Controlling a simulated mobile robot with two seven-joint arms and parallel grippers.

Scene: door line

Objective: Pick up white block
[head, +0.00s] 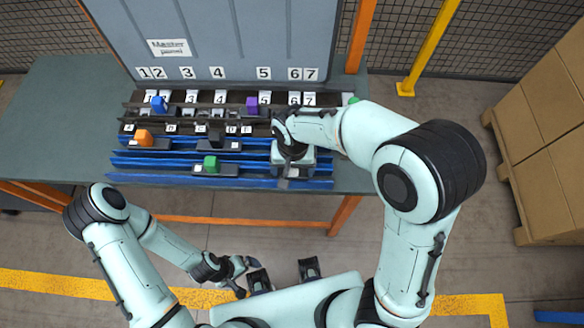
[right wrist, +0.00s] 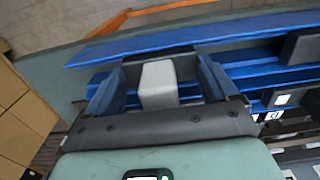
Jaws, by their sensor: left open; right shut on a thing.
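The white block (right wrist: 158,84) stands between the fingers of my right gripper (right wrist: 160,66) in the right wrist view, and the gripper is shut on it. In the head view my right gripper (head: 290,176) is over the right end of the blue rails at the table's front edge; its wrist hides the block there. Whether the block is clear of its holder cannot be told. My left gripper (head: 240,274) is open and empty, low in front of the table.
Blue (head: 158,104), orange (head: 143,138), purple (head: 252,105), black (head: 216,137) and green (head: 210,163) blocks stand along the rails. A grey panel (head: 215,45) rises behind. Cardboard boxes (head: 535,150) stand at right. The table's left part (head: 60,120) is bare.

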